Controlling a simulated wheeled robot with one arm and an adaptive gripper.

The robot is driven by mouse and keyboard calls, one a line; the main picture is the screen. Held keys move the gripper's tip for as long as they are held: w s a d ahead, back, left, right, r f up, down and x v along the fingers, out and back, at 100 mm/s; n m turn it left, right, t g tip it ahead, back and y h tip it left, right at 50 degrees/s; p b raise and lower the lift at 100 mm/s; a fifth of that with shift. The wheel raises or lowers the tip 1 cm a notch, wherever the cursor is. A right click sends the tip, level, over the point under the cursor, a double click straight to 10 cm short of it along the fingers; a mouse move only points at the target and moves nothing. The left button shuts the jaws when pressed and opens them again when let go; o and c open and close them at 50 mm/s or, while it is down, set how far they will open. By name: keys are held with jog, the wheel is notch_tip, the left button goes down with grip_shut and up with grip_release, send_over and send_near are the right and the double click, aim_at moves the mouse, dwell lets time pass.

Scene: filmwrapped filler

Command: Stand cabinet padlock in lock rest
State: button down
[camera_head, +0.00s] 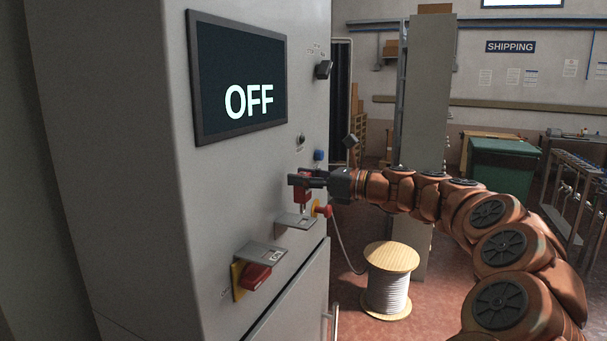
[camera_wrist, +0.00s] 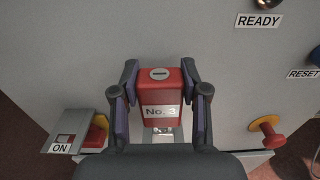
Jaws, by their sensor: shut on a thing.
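The red padlock (camera_wrist: 160,92) bears a white "No. 3" label and shows a round keyhole face at its upper end. My gripper (camera_wrist: 158,100) is shut on its two sides. In the head view my gripper (camera_head: 304,180) holds the red padlock (camera_head: 304,195) close to the cabinet front. A small grey ledge (camera_head: 295,221), perhaps the lock rest, juts from the cabinet just below the padlock. A pale metal piece (camera_wrist: 160,136) shows under the padlock in the wrist view; I cannot tell whether it is shackle or ledge, or whether padlock and ledge touch.
A red switch handle (camera_head: 256,277) on a yellow plate sits low on the cabinet, under a grey plate (camera_head: 261,253). A red mushroom button (camera_head: 323,211) is right of the ledge. A screen (camera_head: 240,80) reads OFF. A cable spool (camera_head: 388,285) stands on the floor.

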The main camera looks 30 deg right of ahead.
aim_at(309, 200)
jog(key=shift+f+b, duration=0.6)
jog(key=shift+f, duration=1.75)
jog(key=shift+f, duration=0.35)
jog(key=c, duration=0.5)
grip_release()
jog(key=v, duration=1.2)
